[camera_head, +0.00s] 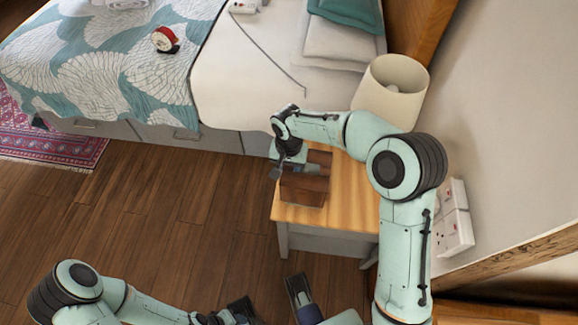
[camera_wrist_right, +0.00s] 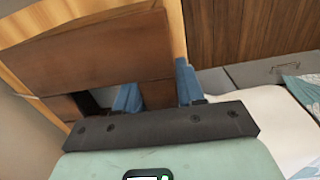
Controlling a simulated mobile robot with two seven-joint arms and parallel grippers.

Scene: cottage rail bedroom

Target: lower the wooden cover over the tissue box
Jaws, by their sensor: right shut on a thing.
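The brown wooden cover (camera_head: 308,184) is at the left part of the bedside table (camera_head: 355,205). My right gripper (camera_head: 280,168) is at its left side. In the right wrist view, the gripper's blue fingers (camera_wrist_right: 157,92) are on either side of a brown wooden panel of the cover (camera_wrist_right: 100,55), shut on it. A dark gap shows beside the panel. I cannot make out the tissue box; the cover and gripper may hide it. Whether the cover touches the tabletop is unclear. My left gripper (camera_head: 238,312) is low at the bottom edge, away from the table, its jaws unclear.
A cream lamp (camera_head: 395,82) stands at the back of the table, close behind my right forearm. The bed (camera_head: 245,65) lies beyond the table, with a red round clock (camera_head: 165,40) on it. The wall with sockets (camera_head: 454,232) is at right. The wooden floor (camera_head: 170,205) at left is clear.

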